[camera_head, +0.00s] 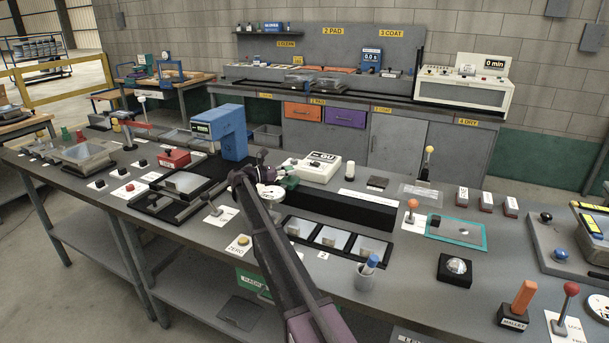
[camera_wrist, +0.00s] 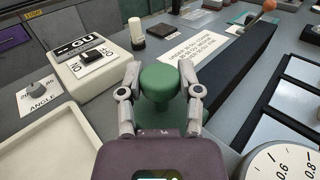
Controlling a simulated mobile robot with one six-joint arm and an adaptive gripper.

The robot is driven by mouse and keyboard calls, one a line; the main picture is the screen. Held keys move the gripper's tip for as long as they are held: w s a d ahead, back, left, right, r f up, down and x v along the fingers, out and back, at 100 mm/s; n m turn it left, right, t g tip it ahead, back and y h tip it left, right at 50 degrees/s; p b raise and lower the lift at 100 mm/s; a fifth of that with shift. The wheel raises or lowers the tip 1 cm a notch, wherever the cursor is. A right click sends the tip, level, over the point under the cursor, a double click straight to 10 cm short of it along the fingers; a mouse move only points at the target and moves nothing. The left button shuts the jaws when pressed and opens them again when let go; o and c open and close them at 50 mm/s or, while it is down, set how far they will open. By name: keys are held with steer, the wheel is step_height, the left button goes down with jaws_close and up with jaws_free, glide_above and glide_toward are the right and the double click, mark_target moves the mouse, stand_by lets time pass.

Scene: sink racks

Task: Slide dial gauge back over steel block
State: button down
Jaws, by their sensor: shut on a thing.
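My gripper (camera_wrist: 163,90) is shut on a green knob (camera_wrist: 160,78), one finger on each side. The knob also shows in the head view (camera_head: 291,182), partly behind my gripper (camera_head: 282,184). The dial gauge (camera_wrist: 283,163) has a white face with black numbers, cut off at the lower right of the wrist view. In the head view its pale face (camera_head: 272,193) is small, beside my gripper. How knob and gauge join is hidden. Steel-coloured blocks sit in a row of black trays on the bench, including a middle one (camera_head: 333,237); I cannot tell which is the task's steel block.
A long black bar (camera_head: 350,209) runs to the right of my gripper. A white box marked GU (camera_head: 318,168) stands behind it. A blue machine (camera_head: 229,130) stands to the left. A cup (camera_head: 366,277) with a blue item stands in front.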

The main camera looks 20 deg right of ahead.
steer(key=shift+w+a, duration=0.65)
steer(key=shift+a, duration=0.1)
steer(key=shift+c, duration=1.3)
jaws_free()
steer(key=shift+w+a, duration=0.1)
steer(key=a, duration=0.7)
steer(key=shift+s+a, duration=0.4)
steer(key=shift+s, duration=0.05)
steer(key=shift+a+r, duration=0.1)
